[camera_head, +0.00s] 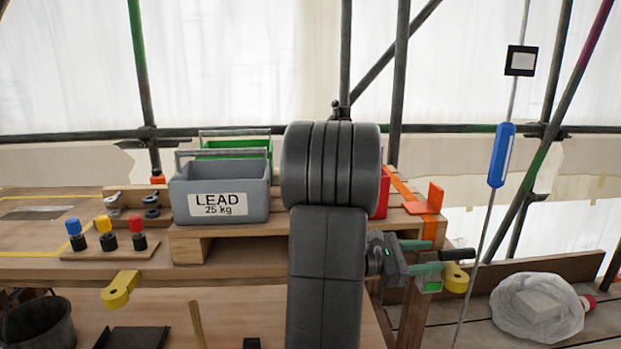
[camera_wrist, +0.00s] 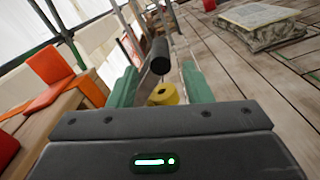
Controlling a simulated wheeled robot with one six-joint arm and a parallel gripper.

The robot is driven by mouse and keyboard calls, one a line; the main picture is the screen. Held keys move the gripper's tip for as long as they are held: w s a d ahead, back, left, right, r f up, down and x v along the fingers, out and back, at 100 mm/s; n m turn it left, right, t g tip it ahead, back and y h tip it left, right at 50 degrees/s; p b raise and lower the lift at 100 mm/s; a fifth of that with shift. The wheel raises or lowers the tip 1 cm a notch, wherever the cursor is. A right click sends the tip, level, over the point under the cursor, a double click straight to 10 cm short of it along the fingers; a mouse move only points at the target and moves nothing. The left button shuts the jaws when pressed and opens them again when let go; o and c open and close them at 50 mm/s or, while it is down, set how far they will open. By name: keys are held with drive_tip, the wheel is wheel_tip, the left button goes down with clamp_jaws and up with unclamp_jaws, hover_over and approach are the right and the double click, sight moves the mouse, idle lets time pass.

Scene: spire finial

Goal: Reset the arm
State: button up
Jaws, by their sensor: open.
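My gripper (camera_head: 432,262) is at the right of the wooden bench in the head view, at the end of my grey arm. In the wrist view its two green fingers (camera_wrist: 160,88) stand apart with a gap between them. A yellow ring-like piece (camera_wrist: 163,94) and a dark cylindrical bar (camera_wrist: 160,55) show in and beyond that gap. I cannot tell whether the fingers touch them. The yellow piece (camera_head: 455,277) also shows beside the gripper in the head view. My arm hides the middle of the bench.
A grey LEAD box (camera_head: 221,178) and a green box (camera_head: 234,149) stand on the bench (camera_head: 120,264). Colour-topped pegs (camera_head: 108,240) sit at left. An orange bracket (camera_head: 432,200) is near the gripper. A hanging line carries a blue handle (camera_head: 502,155). A wrapped bundle (camera_head: 538,306) lies at right.

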sight(454, 250)
drive_tip(key=a, duration=0.7)
drive_tip(key=d, duration=1.4)
drive_tip(key=shift+w+r, duration=0.35)
drive_tip(key=shift+r, duration=0.05)
drive_tip(key=shift+w+a+r+n+p, duration=0.1)
drive_tip(key=shift+w+r+n+p, duration=0.2)
drive_tip(key=shift+n+p, duration=0.5)
drive_tip(key=shift+f, duration=0.15)
drive_tip(key=shift+f, duration=0.1)
